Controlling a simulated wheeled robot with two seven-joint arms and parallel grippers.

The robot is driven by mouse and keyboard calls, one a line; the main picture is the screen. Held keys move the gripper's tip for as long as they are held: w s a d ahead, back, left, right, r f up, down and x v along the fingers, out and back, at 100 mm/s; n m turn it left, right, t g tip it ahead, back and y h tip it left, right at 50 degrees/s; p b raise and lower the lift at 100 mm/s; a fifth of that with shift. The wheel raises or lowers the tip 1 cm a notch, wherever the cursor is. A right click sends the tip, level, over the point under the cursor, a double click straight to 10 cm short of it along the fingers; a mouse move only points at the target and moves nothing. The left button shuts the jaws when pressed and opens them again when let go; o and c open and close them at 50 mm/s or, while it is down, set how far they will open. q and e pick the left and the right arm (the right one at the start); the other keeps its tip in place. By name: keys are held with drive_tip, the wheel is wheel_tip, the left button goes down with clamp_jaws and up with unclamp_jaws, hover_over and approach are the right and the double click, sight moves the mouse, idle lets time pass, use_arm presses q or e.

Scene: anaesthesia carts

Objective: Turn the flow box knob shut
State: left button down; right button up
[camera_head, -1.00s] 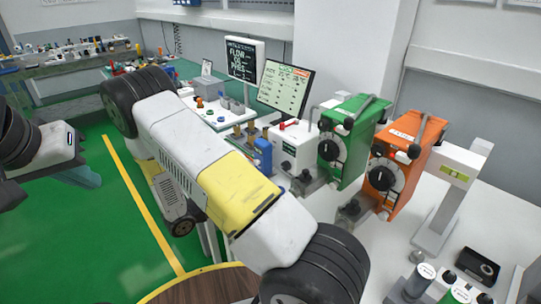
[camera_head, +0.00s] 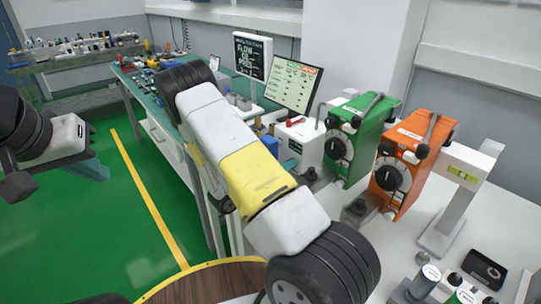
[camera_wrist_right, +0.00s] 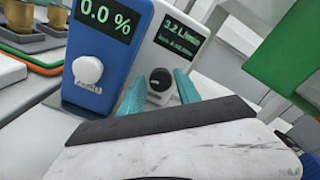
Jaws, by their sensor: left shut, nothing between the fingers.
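In the head view the flow box (camera_head: 307,146) stands left of the green unit. My right gripper (camera_wrist_right: 160,80) has teal fingers on either side of the knob, with gaps showing; whether either finger touches it I cannot tell. In the head view it is hidden behind my right arm. My left gripper (camera_head: 92,170) is shut and empty over the green floor at the left, far from the box.
A blue box (camera_wrist_right: 105,35) reading 0.0 % with a white knob stands close left of the flow box. The green unit (camera_head: 362,140) and orange unit (camera_head: 412,165) stand to the right. Two screens (camera_head: 290,85) stand behind. The floor at left is clear.

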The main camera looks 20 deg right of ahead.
clamp_jaws()
drive_tip(key=shift+m, duration=0.3)
drive_tip(key=shift+m, duration=3.1)
unclamp_jaws()
